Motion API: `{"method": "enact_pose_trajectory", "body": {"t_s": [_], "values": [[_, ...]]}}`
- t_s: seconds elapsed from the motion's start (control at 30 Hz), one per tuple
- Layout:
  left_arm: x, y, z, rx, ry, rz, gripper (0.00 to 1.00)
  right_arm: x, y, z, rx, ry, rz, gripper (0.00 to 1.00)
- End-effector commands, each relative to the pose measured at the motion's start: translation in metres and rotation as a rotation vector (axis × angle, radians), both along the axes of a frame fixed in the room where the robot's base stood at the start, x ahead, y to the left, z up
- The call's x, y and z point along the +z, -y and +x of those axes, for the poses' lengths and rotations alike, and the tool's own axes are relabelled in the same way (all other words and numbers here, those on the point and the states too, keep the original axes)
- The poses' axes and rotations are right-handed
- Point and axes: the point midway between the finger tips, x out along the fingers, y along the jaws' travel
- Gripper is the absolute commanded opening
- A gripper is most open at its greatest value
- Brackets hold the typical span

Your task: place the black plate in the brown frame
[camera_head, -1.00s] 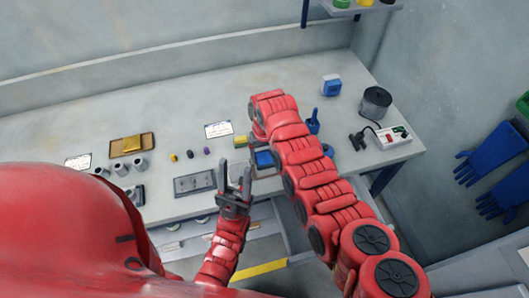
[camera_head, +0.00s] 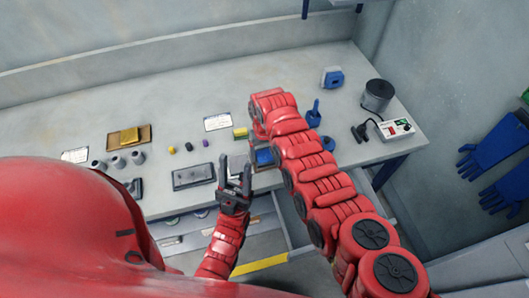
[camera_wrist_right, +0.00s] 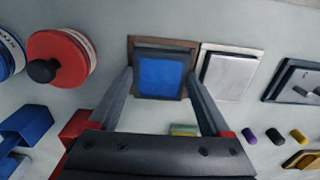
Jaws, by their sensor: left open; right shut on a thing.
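My right gripper (camera_wrist_right: 160,73) is shut on the black plate, which has a blue face (camera_wrist_right: 160,76); the fingers lie along its two sides. The plate's dark border shows around the blue. The brown frame (camera_wrist_right: 133,45) shows around and behind the plate in the right wrist view. I cannot tell whether the plate touches it. In the head view the plate's blue face (camera_head: 264,157) shows just left of my right arm, which hides most of the gripper. My left gripper (camera_head: 235,168) is open and empty, over the bench's front edge.
A white frame (camera_wrist_right: 258,57) stands right beside the brown one. A dark frame (camera_head: 193,176) lies farther left. A yellow-green block (camera_head: 240,133) and a white card (camera_head: 218,122) lie behind. Blue items (camera_head: 313,115) stand close right of my arm.

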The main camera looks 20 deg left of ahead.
Motion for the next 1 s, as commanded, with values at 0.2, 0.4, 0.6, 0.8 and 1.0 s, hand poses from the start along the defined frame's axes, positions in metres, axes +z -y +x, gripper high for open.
{"method": "enact_pose_trajectory", "body": {"t_s": [0.2, 0.4, 0.6, 0.8, 1.0], "values": [[-0.005, 0.000, 0.000, 0.000, 0.000, 0.000, 0.50, -0.004, 0.000, 0.001, 0.000, 0.002, 0.001, 0.00], [-0.008, 0.000, 0.000, 0.000, 0.000, 0.000, 0.50, -0.009, 0.000, 0.000, 0.000, 0.001, 0.001, 0.00], [-0.012, 0.000, 0.000, 0.000, 0.000, 0.000, 0.50, -0.014, 0.001, -0.001, 0.000, -0.002, -0.002, 0.00], [-0.016, 0.000, 0.000, 0.000, 0.000, 0.000, 0.50, -0.020, 0.002, -0.003, 0.000, -0.007, -0.005, 0.00], [-0.016, 0.000, 0.000, 0.000, 0.000, 0.000, 0.50, -0.024, 0.003, -0.006, 0.000, -0.015, -0.009, 0.00]]}}
